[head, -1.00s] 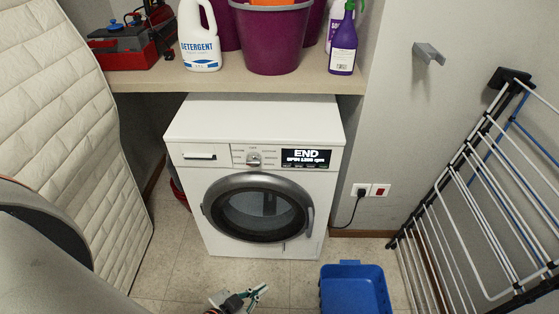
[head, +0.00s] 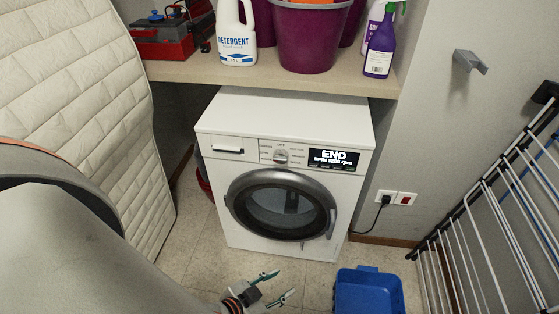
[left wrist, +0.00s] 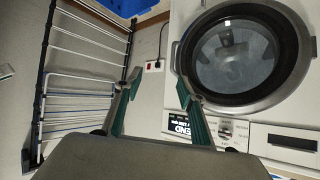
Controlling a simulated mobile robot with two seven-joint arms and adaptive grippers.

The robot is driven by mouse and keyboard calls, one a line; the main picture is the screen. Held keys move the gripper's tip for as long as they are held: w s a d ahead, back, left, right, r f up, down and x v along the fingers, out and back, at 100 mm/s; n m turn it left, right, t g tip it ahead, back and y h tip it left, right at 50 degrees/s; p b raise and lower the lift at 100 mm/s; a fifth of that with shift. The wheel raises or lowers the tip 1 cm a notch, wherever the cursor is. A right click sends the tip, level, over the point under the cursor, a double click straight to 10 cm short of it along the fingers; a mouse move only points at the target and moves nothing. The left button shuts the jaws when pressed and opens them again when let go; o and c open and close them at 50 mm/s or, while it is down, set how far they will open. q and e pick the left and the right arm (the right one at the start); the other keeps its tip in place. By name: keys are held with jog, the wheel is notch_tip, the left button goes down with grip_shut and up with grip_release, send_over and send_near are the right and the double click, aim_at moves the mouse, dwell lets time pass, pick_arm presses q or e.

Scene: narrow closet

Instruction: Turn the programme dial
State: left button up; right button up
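The white washing machine (head: 285,118) stands under a shelf, its round door shut. Its programme dial (head: 281,156) is a small round knob on the top front panel, left of the lit display (head: 333,159) reading END. In the left wrist view the scene is upside down, and the dial (left wrist: 226,132) shows beside the display (left wrist: 180,124), right of my fingers. My left gripper (head: 280,284) is low in front of the machine, below the door and apart from the dial. Its green fingers stand open and empty in the left wrist view (left wrist: 158,84). My right gripper is not in view.
A blue bin (head: 368,292) stands on the floor right of my left gripper. A drying rack (head: 492,205) stands at the right, a quilted mattress (head: 85,110) at the left. The shelf (head: 280,78) above holds detergent (head: 237,35), a purple bucket (head: 305,40) and a spray bottle (head: 380,45).

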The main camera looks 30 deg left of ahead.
aim_at(281, 161)
pick_arm(q)
jog(key=shift+o, duration=0.5)
jog(key=w+d+r+t, duration=0.1)
jog(key=w+r+t, duration=0.3)
jog(key=w+r, duration=0.3)
jog(key=w, duration=0.2)
jog(key=shift+w+d+r+h, duration=0.15)
jog(key=shift+w+d+h, duration=0.15)
jog(key=shift+h, duration=0.1)
jog(key=w+a+r+n+t+y, duration=0.4)
jog(key=w+a+r+y, duration=0.2)
jog(key=w+a+r, duration=0.3)
jog(key=shift+w+a+f+n+g+y+b, duration=0.2)
jog(key=shift+w+a+f+n+g+y, duration=0.3)
jog(key=shift+w+a+y, duration=0.95)
jog(key=shift+w+a+f+n+g+y+b, duration=0.2)
jog(key=shift+w+a+n+g+y, duration=0.5)
jog(key=shift+w+a, duration=1.45)
jog(key=shift+w+a+f+n+g+y+b, duration=0.15)
jog(key=shift+w+a+f+n+g+y, duration=0.25)
jog(key=shift+w+a+n+y, duration=1)
jog(key=shift+w+a+m+h, duration=0.2)
jog(key=shift+w+m+h, duration=0.05)
jog(key=shift+w+m, duration=0.35)
jog(key=shift+r, duration=0.1)
jog(key=c, duration=1.1)
